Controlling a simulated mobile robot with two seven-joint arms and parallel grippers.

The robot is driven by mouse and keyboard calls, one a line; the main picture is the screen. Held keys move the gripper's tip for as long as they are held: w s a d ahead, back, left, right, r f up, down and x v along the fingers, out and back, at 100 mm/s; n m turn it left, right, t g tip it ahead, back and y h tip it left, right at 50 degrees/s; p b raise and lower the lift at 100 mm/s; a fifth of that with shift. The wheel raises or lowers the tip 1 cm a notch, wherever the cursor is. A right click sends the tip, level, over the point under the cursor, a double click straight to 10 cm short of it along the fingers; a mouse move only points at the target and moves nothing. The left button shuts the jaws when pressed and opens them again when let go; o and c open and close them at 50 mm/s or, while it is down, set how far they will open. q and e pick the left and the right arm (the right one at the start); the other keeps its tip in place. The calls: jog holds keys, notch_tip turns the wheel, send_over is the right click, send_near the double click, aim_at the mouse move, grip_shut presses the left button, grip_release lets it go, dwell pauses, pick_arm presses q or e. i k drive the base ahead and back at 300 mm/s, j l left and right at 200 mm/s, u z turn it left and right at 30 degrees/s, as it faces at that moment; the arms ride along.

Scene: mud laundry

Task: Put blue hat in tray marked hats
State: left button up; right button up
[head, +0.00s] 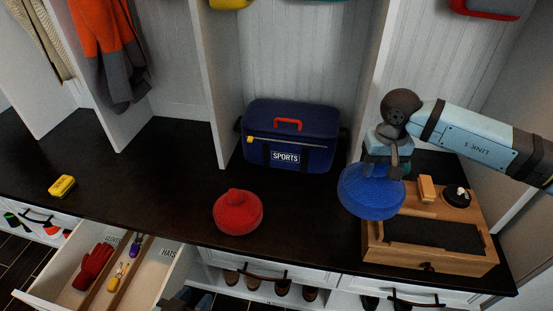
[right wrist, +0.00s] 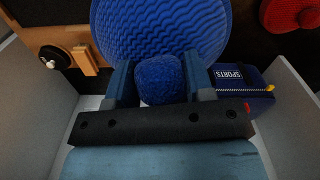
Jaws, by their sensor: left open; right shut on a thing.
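The blue knitted hat (head: 371,191) hangs from my right gripper (head: 388,165), which is shut on its pompom, above the wooden box at the right. The right wrist view shows the pompom (right wrist: 160,82) between the two fingers and the hat (right wrist: 160,28) beyond them. The open white drawer (head: 42,297) at lower left has wooden dividers. Its right compartment, marked HATS (head: 168,253), looks empty where it shows. A dark blue-grey part of my left gripper (head: 187,301) shows at the bottom edge, mostly cut off, beside the drawer.
A red hat (head: 238,212) lies on the dark bench top (head: 170,180). Behind it stands a blue SPORTS bag (head: 290,136). A wooden box (head: 430,257) with brushes is at right. Red gloves (head: 92,267) lie in the drawer's left compartment. Upright white partitions divide the bench.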

aim_at(153, 287)
jog(key=k+j, duration=0.2)
jog(key=k+j+u, duration=0.1)
jog(key=j, duration=0.3)
jog(key=k+j+u, duration=0.1)
jog(key=j, duration=0.35)
jog(key=k+j, duration=0.15)
jog(key=j, duration=0.3)
jog(key=i+j+u, duration=0.1)
jog(key=j, duration=0.3)
jog(key=i+j+u, duration=0.1)
jog(key=i+j, duration=0.15)
jog(key=j, duration=0.15)
jog(key=i+j, duration=0.2)
jog(key=j, duration=0.2)
jog(key=u, duration=0.05)
